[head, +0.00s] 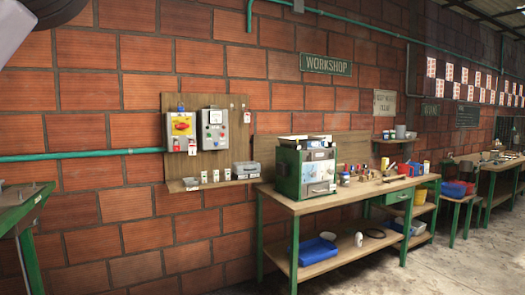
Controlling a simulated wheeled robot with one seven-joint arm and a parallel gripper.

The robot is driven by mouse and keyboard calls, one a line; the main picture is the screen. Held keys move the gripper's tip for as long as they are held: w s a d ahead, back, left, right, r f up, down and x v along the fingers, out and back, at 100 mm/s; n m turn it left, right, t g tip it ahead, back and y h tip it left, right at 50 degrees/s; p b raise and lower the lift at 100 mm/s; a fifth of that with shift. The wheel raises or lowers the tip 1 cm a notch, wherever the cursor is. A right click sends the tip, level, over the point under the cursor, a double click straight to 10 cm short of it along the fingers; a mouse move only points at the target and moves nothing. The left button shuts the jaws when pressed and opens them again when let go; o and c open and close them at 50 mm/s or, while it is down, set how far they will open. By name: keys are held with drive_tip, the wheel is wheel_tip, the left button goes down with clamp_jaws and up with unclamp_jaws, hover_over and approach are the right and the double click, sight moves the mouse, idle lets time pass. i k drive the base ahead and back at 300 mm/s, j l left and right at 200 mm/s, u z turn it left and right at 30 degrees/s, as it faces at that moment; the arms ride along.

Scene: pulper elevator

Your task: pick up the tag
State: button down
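Several small tag-like pieces show, and I cannot tell which one is the tag of the task. A small white tag-like piece (247,117) is at the right side of the grey control box (213,130). A pale flat piece (191,184) lies on the narrow shelf (212,184) below the boxes. My gripper is not in view; only a blurred part of what seems my arm shows at the top left corner.
A workbench (345,193) with green legs stands right of the board, carrying a green-and-grey cabinet (305,172) and small tools. A green metal stand (22,205) is at the left edge. Concrete floor (440,270) is open at the lower right.

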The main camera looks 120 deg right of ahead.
sight(192, 148)
drive_tip(key=i+z, duration=0.1)
drive_tip(key=z, duration=2.55)
drive_tip(key=l+z, duration=0.15)
drive_tip(key=z, duration=0.25)
drive_tip(key=l+z, duration=0.1)
drive_tip(key=z, duration=0.35)
drive_tip(key=i+j+z, duration=0.15)
drive_tip(key=i, duration=0.35)
drive_tip(key=i+j+z, duration=0.15)
drive_tip(key=i, duration=0.3)
drive_tip(key=i+j+z, duration=0.15)
drive_tip(key=i, duration=0.35)
drive_tip(key=i+j+z, duration=0.15)
drive_tip(key=i, duration=0.3)
drive_tip(key=j, duration=0.15)
